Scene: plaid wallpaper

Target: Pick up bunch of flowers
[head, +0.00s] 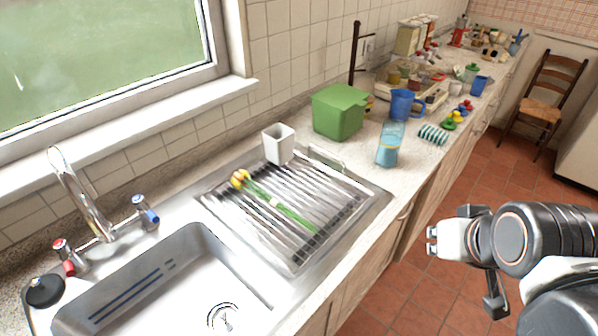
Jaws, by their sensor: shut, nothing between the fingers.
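The bunch of flowers (275,202) lies flat on the metal dish rack beside the sink. Its yellow and orange heads point to the upper left and its green stems run to the lower right. My gripper (432,241) is shut and empty. It is at the right of the head view, over the tiled floor in front of the counter, well apart from the flowers.
A white cup (278,143) stands at the rack's back edge. A green box (340,111), a light blue container (389,145) and a blue jug (402,104) stand farther along the counter. The sink (150,285) and tap (80,195) are at left. A chair (545,100) stands far right.

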